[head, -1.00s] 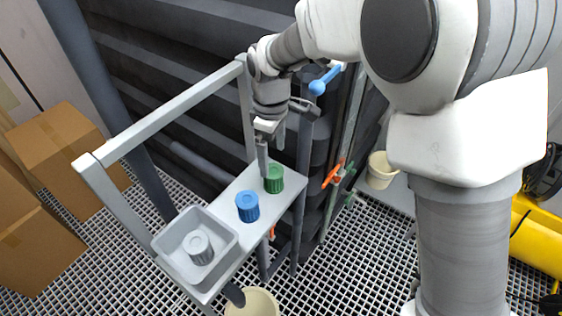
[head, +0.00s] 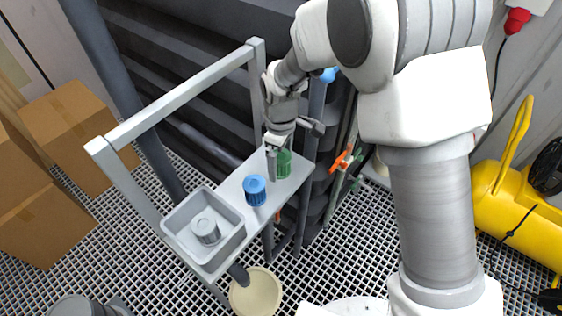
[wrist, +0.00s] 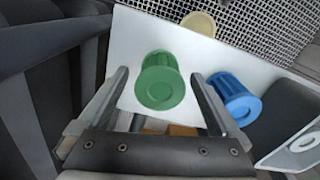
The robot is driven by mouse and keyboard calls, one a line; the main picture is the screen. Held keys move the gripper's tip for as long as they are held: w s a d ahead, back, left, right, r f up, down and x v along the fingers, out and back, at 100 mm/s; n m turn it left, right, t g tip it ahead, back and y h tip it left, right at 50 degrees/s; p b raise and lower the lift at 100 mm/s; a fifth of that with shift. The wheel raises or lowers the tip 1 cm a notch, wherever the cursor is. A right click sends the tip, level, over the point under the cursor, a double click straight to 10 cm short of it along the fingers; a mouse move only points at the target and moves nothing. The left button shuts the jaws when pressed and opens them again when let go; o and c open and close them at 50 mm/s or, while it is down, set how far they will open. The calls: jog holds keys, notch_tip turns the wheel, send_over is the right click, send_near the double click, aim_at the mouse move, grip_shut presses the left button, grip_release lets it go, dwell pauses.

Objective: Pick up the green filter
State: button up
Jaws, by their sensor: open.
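The green filter (head: 285,165) is a ribbed green cylinder at the far end of a narrow white shelf (head: 232,188). In the wrist view the green filter (wrist: 160,85) stands between the lines of my two fingers, with a gap on each side. My gripper (head: 273,165) is open and points down at the filter; one finger hides its left part in the head view. The fingertips (wrist: 160,75) hold nothing. I cannot tell how far down beside the filter they reach.
A blue filter (head: 255,190) stands close by on the shelf and shows right of my right finger in the wrist view (wrist: 235,97). A grey tray (head: 178,232) holding a grey filter (head: 206,230) sits at the near end. A grey rail (head: 180,98) runs above the shelf.

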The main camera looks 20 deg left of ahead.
jog(key=shift+c, duration=0.2)
jog(key=c, duration=1.4)
jog(key=shift+r, duration=0.1)
